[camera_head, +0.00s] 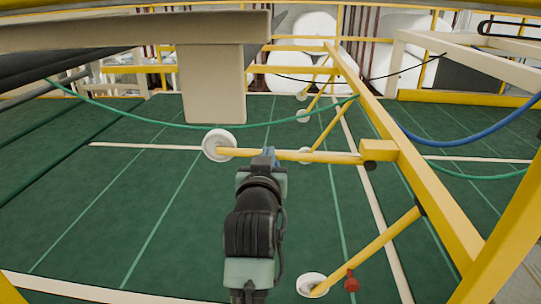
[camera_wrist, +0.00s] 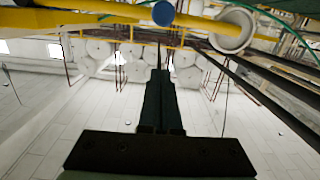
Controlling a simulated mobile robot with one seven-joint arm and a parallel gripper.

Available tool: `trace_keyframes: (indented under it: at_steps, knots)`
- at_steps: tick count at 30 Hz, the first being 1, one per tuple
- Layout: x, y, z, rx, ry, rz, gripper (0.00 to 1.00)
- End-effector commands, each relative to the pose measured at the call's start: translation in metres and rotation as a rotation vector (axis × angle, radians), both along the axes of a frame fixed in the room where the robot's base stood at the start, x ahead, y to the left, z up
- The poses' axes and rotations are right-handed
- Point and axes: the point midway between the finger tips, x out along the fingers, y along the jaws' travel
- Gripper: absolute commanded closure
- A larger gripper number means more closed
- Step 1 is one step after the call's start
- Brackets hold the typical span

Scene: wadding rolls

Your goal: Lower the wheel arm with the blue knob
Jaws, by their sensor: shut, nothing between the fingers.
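The wheel arm is a yellow bar (camera_head: 325,157) running left from a pivot block on the yellow frame to a white wheel (camera_head: 219,145). It is nearly level in the head view. The blue knob (camera_head: 268,153) shows on the bar close to the wheel, just past my gripper's end. In the wrist view, the blue knob (camera_wrist: 163,13) is a round disc at the top, with the wheel (camera_wrist: 232,30) to its right. My gripper (camera_wrist: 158,72) is shut and empty, its fingers pointing toward the knob, apparently short of it. In the head view my wrist hides the fingers.
Another yellow arm with a red knob (camera_head: 351,281) and a white wheel (camera_head: 311,285) slopes down at lower right. More wheel arms stand farther along the yellow frame (camera_head: 400,180). A beige post (camera_head: 212,85) stands behind. Green and blue hoses (camera_head: 470,130) hang across. Green flooring lies below.

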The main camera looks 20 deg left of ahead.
Motion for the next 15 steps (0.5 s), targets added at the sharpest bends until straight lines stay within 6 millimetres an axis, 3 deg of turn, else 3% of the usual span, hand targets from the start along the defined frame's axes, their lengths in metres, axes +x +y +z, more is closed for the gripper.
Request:
trace_keyframes:
  at_steps: [9,15]
  knots:
    - [0.039,0.011,0.0,0.0,0.0,0.0,1.0]
    - [0.042,0.011,-0.03,-0.002,0.002,0.0,1.0]
